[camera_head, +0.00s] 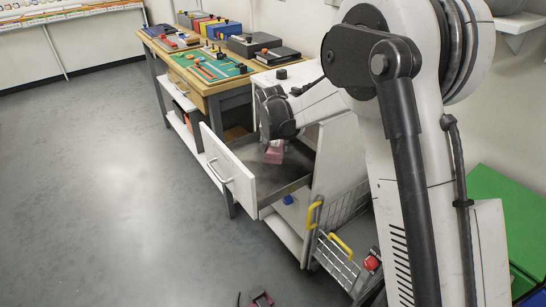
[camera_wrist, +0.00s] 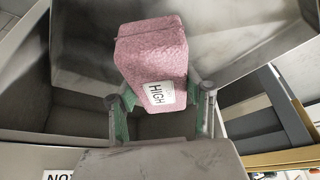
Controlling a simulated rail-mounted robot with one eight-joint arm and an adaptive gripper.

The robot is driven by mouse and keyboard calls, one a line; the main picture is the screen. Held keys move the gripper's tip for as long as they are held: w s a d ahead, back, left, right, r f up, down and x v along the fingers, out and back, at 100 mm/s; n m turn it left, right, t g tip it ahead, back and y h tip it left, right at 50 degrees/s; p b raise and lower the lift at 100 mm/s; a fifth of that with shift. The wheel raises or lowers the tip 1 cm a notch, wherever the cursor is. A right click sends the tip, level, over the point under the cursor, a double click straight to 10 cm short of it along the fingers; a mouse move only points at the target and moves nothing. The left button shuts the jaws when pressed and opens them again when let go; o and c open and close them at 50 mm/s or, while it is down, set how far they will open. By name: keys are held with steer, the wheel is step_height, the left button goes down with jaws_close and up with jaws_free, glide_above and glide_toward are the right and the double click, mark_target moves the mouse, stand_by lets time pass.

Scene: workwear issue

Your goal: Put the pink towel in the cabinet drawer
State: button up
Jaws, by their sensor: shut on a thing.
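The pink towel (camera_head: 275,153) is a folded block. In the wrist view the towel (camera_wrist: 152,52) shows a white label reading "HIGH". My gripper (camera_wrist: 160,98) is shut on it, with a finger at each side. The cabinet drawer (camera_head: 229,172) is pulled open, with a white front, a bar handle and a dark grey inside. The gripper and towel are over the open drawer in the head view. I cannot tell whether the towel touches the drawer floor. My wrist hides part of the drawer's back.
A wooden workbench (camera_head: 205,86) with tools, a green mat and coloured boxes stands behind the drawer. A wire basket (camera_head: 338,262) with yellow handles is right of the drawer. A small dark and pink item (camera_head: 261,299) lies on the floor. The floor at left is clear.

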mark_target(271, 142)
steer(key=w, duration=0.2)
steer(key=w+a+f, duration=0.1)
steer(key=shift+w+f+b, duration=0.1)
steer(key=shift+w+b, duration=0.3)
steer(key=shift+f+b, duration=0.8)
steer(key=shift+f, duration=2.1)
steer(key=shift+s+f, duration=0.1)
steer(key=shift+f, duration=0.1)
steer(key=o, duration=1.2)
steer(key=shift+o, duration=0.2)
steer(key=shift+r, duration=0.1)
steer(key=p+v, duration=0.2)
steer(key=v, duration=1)
steer(key=shift+r+p, duration=0.15)
steer(key=shift+p, duration=0.25)
